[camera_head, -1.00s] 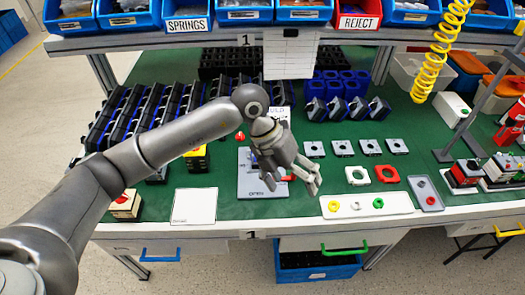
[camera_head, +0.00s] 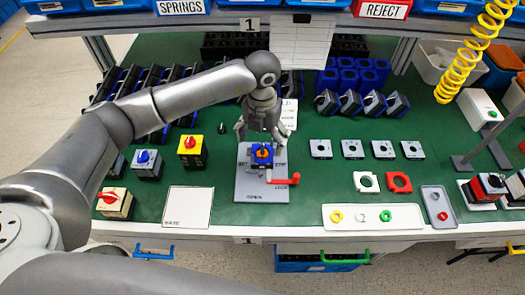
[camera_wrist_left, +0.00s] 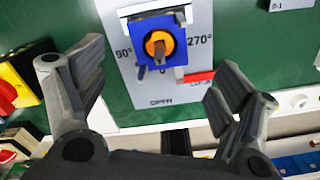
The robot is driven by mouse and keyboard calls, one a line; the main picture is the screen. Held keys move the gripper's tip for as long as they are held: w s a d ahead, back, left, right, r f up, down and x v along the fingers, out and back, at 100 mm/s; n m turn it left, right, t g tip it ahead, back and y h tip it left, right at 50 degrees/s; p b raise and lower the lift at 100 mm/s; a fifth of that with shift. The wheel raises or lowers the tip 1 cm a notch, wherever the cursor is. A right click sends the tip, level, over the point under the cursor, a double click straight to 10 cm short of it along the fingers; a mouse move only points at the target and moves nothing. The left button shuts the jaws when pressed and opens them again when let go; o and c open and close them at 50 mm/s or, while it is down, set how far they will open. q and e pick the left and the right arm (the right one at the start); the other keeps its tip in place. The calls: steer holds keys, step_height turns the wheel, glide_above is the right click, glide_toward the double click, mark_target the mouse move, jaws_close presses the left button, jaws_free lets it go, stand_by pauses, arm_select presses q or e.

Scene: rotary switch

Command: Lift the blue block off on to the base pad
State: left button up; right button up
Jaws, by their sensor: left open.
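The blue block (camera_head: 262,158) with an orange round centre sits on a grey plate (camera_head: 248,188) marked with angles. In the left wrist view the block (camera_wrist_left: 172,62) is upper centre, with a dark knob across its orange centre. My left gripper (camera_head: 263,134) is open just behind and above the block. In the left wrist view its fingers (camera_wrist_left: 158,95) are spread wide, apart from the block. The base pad (camera_head: 188,207), a white square labelled BASE, lies bare to the left of the plate. My right gripper is not in view.
A red handle (camera_head: 284,181) sticks out at the plate's right edge. A white tray (camera_head: 375,217) of rings lies right. Several grey square plates (camera_head: 351,149) lie behind it.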

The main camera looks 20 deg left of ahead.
mark_target(262, 150)
arm_select(q)
steer(key=shift+f, duration=0.35)
steer(key=shift+w+f+p, duration=0.1)
steer(key=shift+f+p, duration=0.25)
steer(key=shift+f, duration=0.05)
step_height(262, 150, down, 4)
steer(key=shift+r+p, duration=0.25)
steer(key=shift+p, duration=0.3)
steer(key=shift+w+f, duration=0.1)
steer(key=shift+f, duration=0.25)
steer(key=shift+c, duration=0.4)
steer(key=c, duration=0.5)
steer(key=shift+c, duration=1.1)
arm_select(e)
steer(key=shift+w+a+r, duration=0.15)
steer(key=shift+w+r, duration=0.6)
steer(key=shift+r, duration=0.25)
